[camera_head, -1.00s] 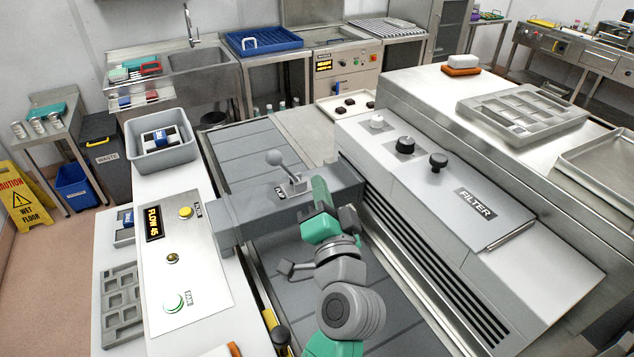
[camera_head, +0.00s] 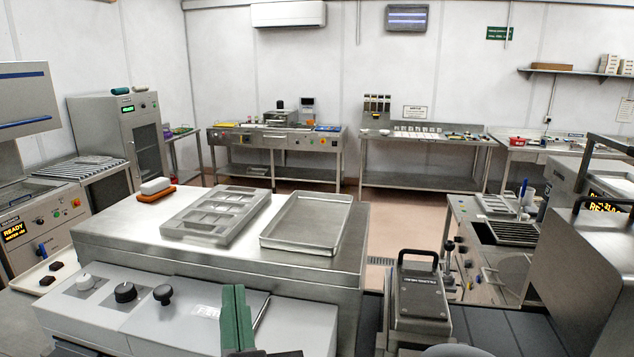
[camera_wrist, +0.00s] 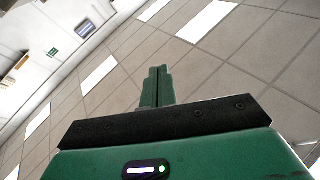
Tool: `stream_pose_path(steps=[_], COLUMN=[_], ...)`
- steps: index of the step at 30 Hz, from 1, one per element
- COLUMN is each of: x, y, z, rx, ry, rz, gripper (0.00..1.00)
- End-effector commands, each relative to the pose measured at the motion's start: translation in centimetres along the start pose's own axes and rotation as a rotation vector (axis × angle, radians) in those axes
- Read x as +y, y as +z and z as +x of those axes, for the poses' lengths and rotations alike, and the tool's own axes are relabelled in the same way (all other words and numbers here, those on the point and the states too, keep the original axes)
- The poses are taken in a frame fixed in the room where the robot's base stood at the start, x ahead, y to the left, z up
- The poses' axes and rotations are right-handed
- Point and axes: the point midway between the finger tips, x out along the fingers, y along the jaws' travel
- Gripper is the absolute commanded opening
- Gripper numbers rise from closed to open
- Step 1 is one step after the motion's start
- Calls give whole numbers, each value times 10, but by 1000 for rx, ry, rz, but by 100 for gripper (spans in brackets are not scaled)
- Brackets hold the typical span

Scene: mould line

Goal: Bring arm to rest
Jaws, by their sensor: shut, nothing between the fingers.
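My gripper (camera_head: 236,318) shows at the bottom middle of the head view, its green fingers pointing up in front of the grey machine housing with the knobs (camera_head: 125,292). The fingers lie together with nothing between them. In the wrist view my gripper (camera_wrist: 157,86) is also shut and empty. Behind its fingers that view shows only the tiled ceiling and a tilted bit of wall. My arm below the fingers is mostly out of the head view.
A steel worktop (camera_head: 130,225) beyond my gripper bears a grey mould tray (camera_head: 190,228) and an empty metal tray (camera_head: 330,250). A box with a black handle (camera_head: 420,300) stands to the right. Open floor (camera_head: 390,225) lies behind the worktop.

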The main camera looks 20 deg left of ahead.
Motion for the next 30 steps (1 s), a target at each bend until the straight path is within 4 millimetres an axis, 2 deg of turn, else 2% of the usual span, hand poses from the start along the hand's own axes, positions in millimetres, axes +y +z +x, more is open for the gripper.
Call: stream_pose_path(steps=[1, 3, 5, 7, 8, 9, 12, 15, 18, 21, 30], x=[26, 57, 78, 96, 94, 84, 72, 62, 56, 52, 52], y=[-37, -85, -127, -173, -203, -235, -284, -324, -352, -366, -365], z=[-16, -43, -73, -113, -113, -94, -73, -57, -46, -40, -40], rx=[70, 159, 234, 318, 333, 322, 319, 318, 317, 317, 316], ry=[96, 241, 370, 525, 555, 539, 534, 530, 527, 525, 524], rz=[-104, -251, -371, -505, -531, -516, -505, -498, -492, -489, -486], gripper=[0, 0, 0, 0, 0, 0, 0, 0, 0, 0, 0])
